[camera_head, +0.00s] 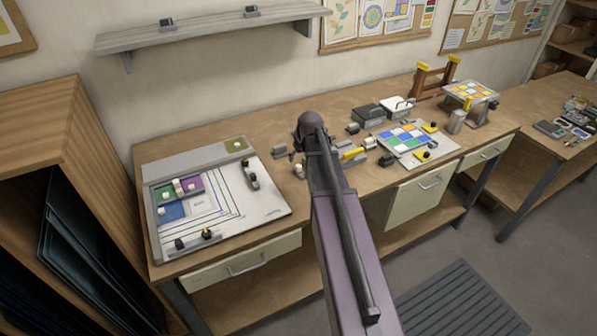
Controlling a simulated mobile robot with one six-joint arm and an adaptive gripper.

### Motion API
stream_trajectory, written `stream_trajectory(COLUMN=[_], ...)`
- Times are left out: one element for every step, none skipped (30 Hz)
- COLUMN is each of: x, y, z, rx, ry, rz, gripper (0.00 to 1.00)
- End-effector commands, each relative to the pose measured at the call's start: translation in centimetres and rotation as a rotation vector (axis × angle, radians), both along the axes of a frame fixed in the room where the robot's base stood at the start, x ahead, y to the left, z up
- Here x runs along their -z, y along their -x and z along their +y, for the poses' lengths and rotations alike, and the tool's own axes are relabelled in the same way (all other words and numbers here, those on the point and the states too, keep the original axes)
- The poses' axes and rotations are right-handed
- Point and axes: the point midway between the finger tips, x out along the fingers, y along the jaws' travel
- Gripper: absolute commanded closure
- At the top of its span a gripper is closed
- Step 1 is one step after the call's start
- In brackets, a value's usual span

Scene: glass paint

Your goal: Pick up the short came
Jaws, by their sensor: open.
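I cannot make out for sure which piece is the short came. On the white pattern board (262,205) at the left of the bench lie a slim grey piece with dark ends (250,173) and a small dark and yellow piece (197,241). Either is too small to identify. My arm reaches over the middle of the bench. My gripper (296,155) hangs at its far end, right of the board and apart from both pieces. It is open, and its fingers are small and partly hidden by my wrist.
Coloured glass pieces (191,185) lie on the pattern board. Several small blocks crowd the bench right of my gripper, beside a panel of coloured squares (408,139). A wooden rack (435,78) stands behind. A wall shelf (210,30) hangs above; a wooden cabinet (50,115) stands left.

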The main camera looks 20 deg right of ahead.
Motion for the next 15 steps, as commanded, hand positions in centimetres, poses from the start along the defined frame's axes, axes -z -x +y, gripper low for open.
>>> stream_trajectory(x=[-0.3,-0.4,-0.5,-0.5,-0.5,-0.6,-0.6,-0.6,-0.6,-0.5,-0.5,-0.5,-0.5,-0.5,-0.5], y=[-0.8,-1.0,-1.2,-1.3,-1.3,-1.4,-1.4,-1.4,-1.4,-1.4,-1.4,-1.4,-1.4,-1.4,-1.4], z=[-1.1,-1.6,-2.0,-2.3,-2.5,-2.6,-2.6,-2.6,-2.6,-2.6,-2.6,-2.6,-2.5,-2.5,-2.5], rx=[0.002,0.001,0.002,0.002,0.001,0.001,0.0,0.0,0.0,0.0,0.0,0.0,0.0,0.0,0.0], ry=[0.003,0.005,0.008,0.009,0.01,0.012,0.012,0.012,0.012,0.012,0.012,0.012,0.012,0.012,0.012], rz=[-0.012,-0.018,-0.025,-0.029,-0.031,-0.033,-0.034,-0.035,-0.035,-0.035,-0.034,-0.034,-0.034,-0.034,-0.034], gripper=[0.29,0.29,0.29,0.29,0.29,0.29,0.29,0.29,0.29,0.29,0.29,0.29,0.29,0.29,0.29])
